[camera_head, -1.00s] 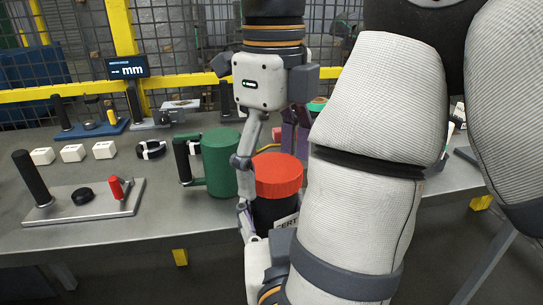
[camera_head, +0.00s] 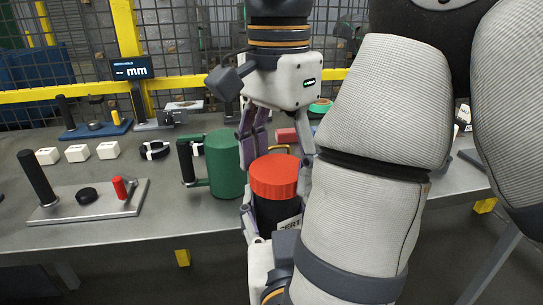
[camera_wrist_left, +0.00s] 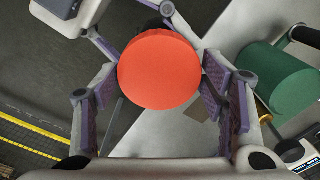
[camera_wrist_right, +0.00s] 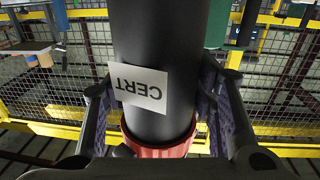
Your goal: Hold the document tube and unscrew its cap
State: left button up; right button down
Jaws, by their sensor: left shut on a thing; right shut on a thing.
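The document tube (camera_head: 270,215) is black and stands upright, with a broad red cap (camera_head: 274,177) at its top and a white CERT label (camera_head: 288,226). My left gripper (camera_head: 276,170) reaches down from above, its fingers on opposite sides of the cap. In the left wrist view the round cap top (camera_wrist_left: 160,70) sits between its finger pads. My right gripper (camera_wrist_right: 155,105) is shut around the tube body (camera_wrist_right: 155,40); the label (camera_wrist_right: 140,88) appears upside down there, with a red ring (camera_wrist_right: 158,145) below it. My right arm hides much of the lower tube in the head view.
A green cylinder (camera_head: 225,165) stands close left of the tube. A steel plate (camera_head: 95,208) with a black post and red handle, several white blocks (camera_head: 78,153) and a black ring (camera_head: 154,150) lie on the steel bench (camera_head: 110,238). A mesh fence (camera_head: 190,45) stands behind.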

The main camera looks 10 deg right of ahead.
pick_arm(q)
jog(key=n, duration=0.4)
jog(key=o, duration=1.3)
